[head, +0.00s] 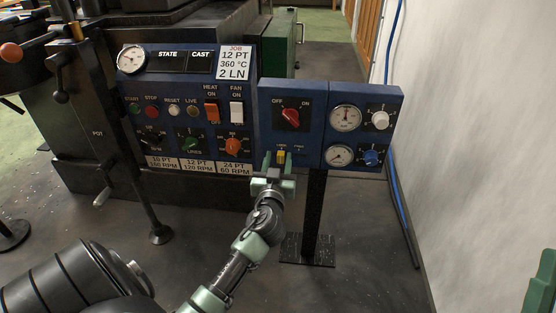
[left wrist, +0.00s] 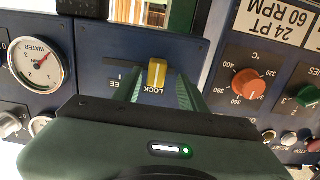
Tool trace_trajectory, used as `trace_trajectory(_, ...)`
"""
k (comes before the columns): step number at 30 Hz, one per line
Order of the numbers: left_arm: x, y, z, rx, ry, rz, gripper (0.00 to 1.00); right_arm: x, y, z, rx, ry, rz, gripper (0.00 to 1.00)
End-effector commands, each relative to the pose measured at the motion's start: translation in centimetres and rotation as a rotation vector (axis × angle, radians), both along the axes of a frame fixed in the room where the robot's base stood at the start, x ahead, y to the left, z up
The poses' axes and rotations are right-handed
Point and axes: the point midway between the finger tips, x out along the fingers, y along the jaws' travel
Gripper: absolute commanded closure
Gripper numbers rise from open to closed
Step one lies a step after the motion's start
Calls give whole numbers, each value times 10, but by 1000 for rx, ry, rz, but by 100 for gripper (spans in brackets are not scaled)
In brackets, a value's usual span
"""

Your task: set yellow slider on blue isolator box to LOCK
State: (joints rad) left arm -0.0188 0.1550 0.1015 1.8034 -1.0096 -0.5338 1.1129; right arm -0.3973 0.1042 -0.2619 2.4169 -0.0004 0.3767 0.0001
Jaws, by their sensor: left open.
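The blue isolator box (head: 267,98) has a red OFF/ON rotary knob (head: 290,118) that points up and left, towards OFF. Below it is the small yellow slider (head: 281,156). In the left wrist view, which is upside down, the yellow slider (left wrist: 157,73) stands beside the LOCK label, and the bare slot runs away towards the FREE label. My left gripper (head: 274,178) is open at the lower front of the box. In the left wrist view its green fingers (left wrist: 160,92) lie either side of the slider, with gaps visible. My right gripper is not clearly shown.
Gauges (head: 345,118) and white and blue knobs sit on the adjoining right panel. A blue control panel (head: 148,88) with buttons, switches and an orange knob (head: 233,146) is close on the left. A black post (head: 314,210) stands below the box. A white wall (head: 470,150) bounds the right.

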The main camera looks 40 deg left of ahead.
Motion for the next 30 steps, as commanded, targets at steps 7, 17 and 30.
trace_trajectory(7, -34, -20, -2, -6, 4, 1, 58, 9, 1, -8, -17, 60, -4, 48)
trace_trajectory(17, -65, -37, -1, 0, 2, 4, 58, 10, 1, -9, -19, 65, -5, 48)
trace_trajectory(30, -65, -38, -1, 0, 2, 3, 58, 8, 1, -8, -17, 59, -4, 48)
